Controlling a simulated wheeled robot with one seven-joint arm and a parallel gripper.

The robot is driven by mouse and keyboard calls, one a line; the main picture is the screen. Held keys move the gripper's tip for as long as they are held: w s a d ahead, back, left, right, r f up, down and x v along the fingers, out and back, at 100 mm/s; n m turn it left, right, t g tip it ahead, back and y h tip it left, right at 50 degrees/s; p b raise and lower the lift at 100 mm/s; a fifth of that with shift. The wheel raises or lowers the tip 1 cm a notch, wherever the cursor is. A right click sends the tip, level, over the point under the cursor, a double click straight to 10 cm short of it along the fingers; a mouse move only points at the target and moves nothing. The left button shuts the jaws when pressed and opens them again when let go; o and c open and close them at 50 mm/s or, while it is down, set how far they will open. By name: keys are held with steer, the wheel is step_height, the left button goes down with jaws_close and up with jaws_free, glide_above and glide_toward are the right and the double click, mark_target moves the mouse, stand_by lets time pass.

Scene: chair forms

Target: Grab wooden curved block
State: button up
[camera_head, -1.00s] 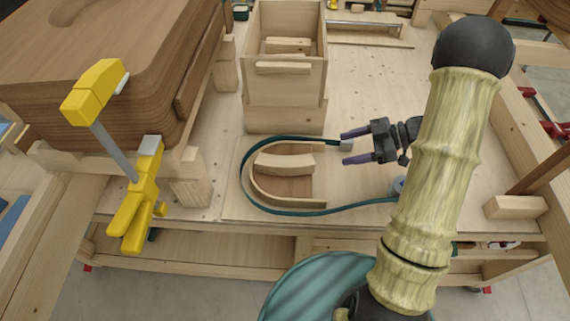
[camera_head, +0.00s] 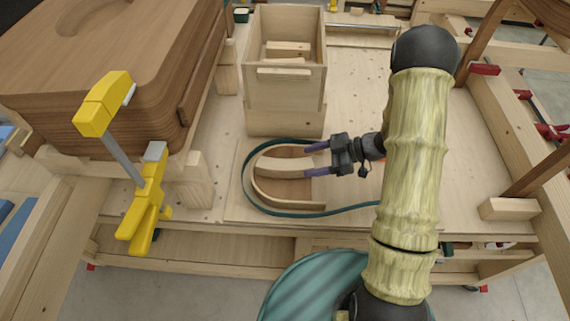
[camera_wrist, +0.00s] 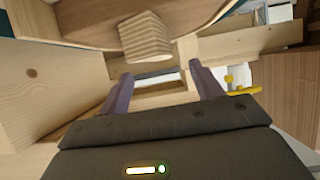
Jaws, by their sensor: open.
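The wooden curved block (camera_head: 280,167) is pale and lies inside a U-shaped wooden form on the workbench. In the wrist view, a block with a striped end face (camera_wrist: 146,38), apparently the same one, is ahead of the fingertips and roughly between them sideways. My gripper (camera_head: 309,160) is open and empty, reaching from the right, with its purple fingers at the block's right end. It also shows in the wrist view (camera_wrist: 160,70), with a gap between its fingertips and the end face. I cannot tell its exact height over the bench.
A dark green band (camera_head: 300,213) runs around the form. A wooden box (camera_head: 285,105) with blocks inside stands behind it. A large brown wooden piece (camera_head: 110,80) and a yellow clamp (camera_head: 145,205) are at left. Bare bench (camera_head: 400,110) lies right of the box.

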mark_target(288, 164)
steer(key=shift+x, duration=1.05)
steer(key=shift+a+p, duration=0.25)
steer(key=shift+p, duration=0.1)
steer(key=p+x, duration=0.2)
steer(key=x, duration=0.2)
steer(key=shift+a, duration=0.4)
steer(key=shift+c, duration=0.3)
steer(key=c, duration=1.1)
